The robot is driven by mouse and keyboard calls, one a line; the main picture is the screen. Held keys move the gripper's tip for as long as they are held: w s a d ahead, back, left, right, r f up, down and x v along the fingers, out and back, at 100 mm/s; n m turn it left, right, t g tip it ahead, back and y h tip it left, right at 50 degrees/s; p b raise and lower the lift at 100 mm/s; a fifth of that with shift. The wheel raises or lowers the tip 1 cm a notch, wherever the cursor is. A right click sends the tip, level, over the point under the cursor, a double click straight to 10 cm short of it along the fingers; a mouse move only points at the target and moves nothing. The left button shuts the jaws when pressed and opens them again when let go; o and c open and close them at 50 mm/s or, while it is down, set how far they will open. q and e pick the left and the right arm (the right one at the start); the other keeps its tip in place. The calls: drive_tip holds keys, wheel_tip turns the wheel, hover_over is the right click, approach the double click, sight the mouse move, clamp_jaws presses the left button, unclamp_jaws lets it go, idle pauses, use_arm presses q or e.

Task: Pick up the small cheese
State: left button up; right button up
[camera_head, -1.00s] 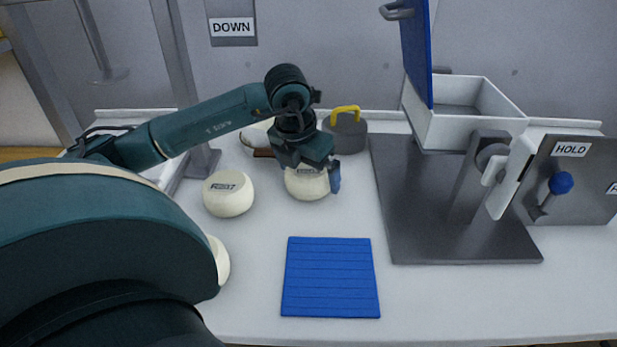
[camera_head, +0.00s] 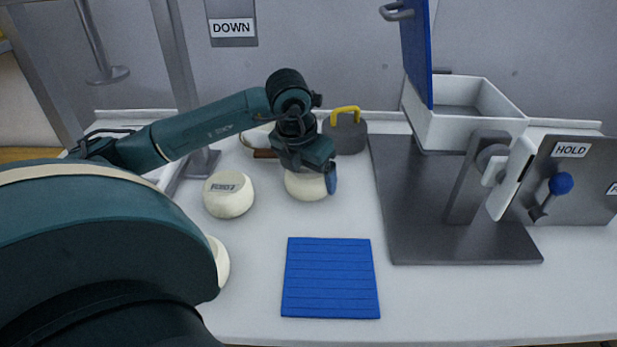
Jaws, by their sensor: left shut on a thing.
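A small cream-white cheese (camera_head: 305,187) stands on the white table, left of centre. My left gripper (camera_head: 312,172) is over it from above and shut on it. The gripper hides the cheese's top, and one blue-tipped finger shows at its right side. Another cream cheese (camera_head: 229,194) with a dark printed label stands just to the left, apart from the gripper. A third pale round piece (camera_head: 220,262) is partly hidden behind my own arm. My right gripper is not in view.
A blue ribbed mat (camera_head: 331,277) lies in front. A grey weight with a yellow handle (camera_head: 345,132) stands behind the gripper. A white box (camera_head: 466,112) on a grey stand is at right, beside a panel marked HOLD (camera_head: 572,180). The table between mat and cheeses is clear.

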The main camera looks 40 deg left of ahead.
use_arm(q)
drive_tip(key=shift+r, duration=0.1)
wheel_tip(320, 180, up, 10)
drive_tip(key=shift+f+p, duration=0.1)
drive_tip(key=shift+p, duration=0.45)
